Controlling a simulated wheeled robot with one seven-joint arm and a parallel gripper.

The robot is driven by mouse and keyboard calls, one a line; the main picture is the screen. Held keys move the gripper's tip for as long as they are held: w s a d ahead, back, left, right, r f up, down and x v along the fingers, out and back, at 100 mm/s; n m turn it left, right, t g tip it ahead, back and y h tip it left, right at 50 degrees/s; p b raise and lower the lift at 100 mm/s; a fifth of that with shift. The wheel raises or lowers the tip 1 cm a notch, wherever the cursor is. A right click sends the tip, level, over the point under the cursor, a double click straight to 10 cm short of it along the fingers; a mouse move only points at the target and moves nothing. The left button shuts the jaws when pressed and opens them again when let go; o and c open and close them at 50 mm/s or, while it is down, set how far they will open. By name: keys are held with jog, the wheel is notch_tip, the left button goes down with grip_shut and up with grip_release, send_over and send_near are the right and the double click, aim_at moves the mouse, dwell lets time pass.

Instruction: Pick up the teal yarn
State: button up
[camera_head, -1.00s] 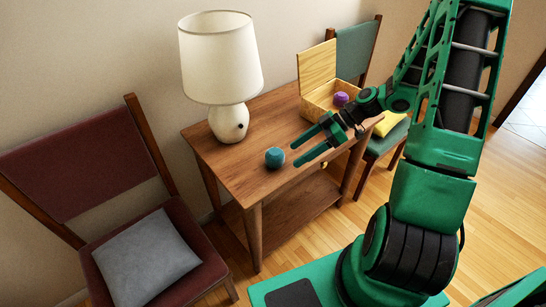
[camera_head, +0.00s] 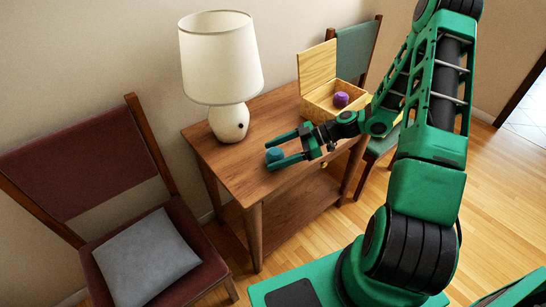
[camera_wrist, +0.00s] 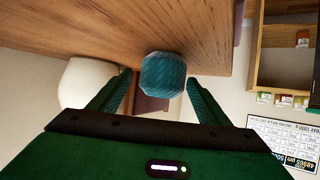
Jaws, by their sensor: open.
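The teal yarn (camera_head: 274,155) is a small round ball on the wooden table (camera_head: 232,165), near its front left part. My gripper (camera_head: 272,154) is open, with its two green fingers low over the table and their tips at the yarn. In the wrist view the yarn (camera_wrist: 163,75) sits centred at the mouth between the two fingertips (camera_wrist: 160,82). Neither finger clearly touches it. In the head view the fingers partly hide the yarn.
A white lamp (camera_head: 229,122) stands just behind the yarn. An open wooden box (camera_head: 322,104) holding a purple ball (camera_head: 341,99) stands at the table's right. A red chair (camera_head: 88,165) with a grey cushion (camera_head: 146,258) is at left, a teal-backed chair (camera_head: 355,52) behind.

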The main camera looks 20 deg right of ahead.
aim_at(264, 164)
jog(key=x, duration=0.4)
jog(key=shift+s+a, duration=0.1)
jog(key=c, duration=1.1)
